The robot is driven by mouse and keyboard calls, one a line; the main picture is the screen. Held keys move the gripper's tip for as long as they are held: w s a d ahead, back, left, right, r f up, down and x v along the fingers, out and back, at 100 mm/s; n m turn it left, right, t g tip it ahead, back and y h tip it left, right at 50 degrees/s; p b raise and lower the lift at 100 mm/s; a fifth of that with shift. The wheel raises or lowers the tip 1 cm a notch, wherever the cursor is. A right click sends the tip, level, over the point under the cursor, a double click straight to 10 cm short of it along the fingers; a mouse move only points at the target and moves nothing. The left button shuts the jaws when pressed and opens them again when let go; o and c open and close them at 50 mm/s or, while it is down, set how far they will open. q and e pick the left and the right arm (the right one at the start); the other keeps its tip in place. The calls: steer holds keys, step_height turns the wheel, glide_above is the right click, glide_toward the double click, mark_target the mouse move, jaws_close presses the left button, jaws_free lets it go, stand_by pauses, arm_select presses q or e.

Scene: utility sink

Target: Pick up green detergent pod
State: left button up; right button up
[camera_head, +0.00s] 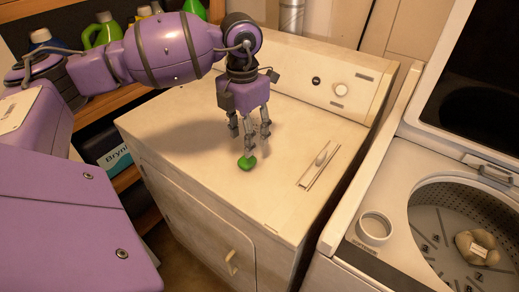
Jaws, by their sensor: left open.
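The green detergent pod (247,162) lies on the white top of the dryer (200,150), near the middle of its front half. My left gripper (250,143) points down directly above and slightly behind the pod, with its fingers apart. One fingertip overlaps the pod's upper edge in the picture; I cannot tell whether they touch. The pod appears to rest on the dryer top. My right gripper is not in view.
A lint slot cover with a handle (320,165) lies right of the pod. The open washer (350,255) stands at the right, with a white cup (374,228) on its rim and a beige bundle (477,247) in its drum. Bottles (103,30) stand on a shelf at the back left.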

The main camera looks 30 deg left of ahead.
mark_target(247, 162)
arm_select(q)
steer(key=shift+w, duration=0.15)
steer(key=shift+s+f, duration=0.15)
steer(key=shift+f, duration=0.6)
steer(key=shift+s+f, duration=0.15)
steer(key=shift+f, duration=0.55)
step_height(247, 162, down, 4)
steer(key=shift+d+f+p, duration=0.1)
steer(key=shift+f+p, duration=0.1)
steer(key=shift+p, duration=0.35)
steer(key=shift+f, duration=0.1)
steer(key=c, duration=1)
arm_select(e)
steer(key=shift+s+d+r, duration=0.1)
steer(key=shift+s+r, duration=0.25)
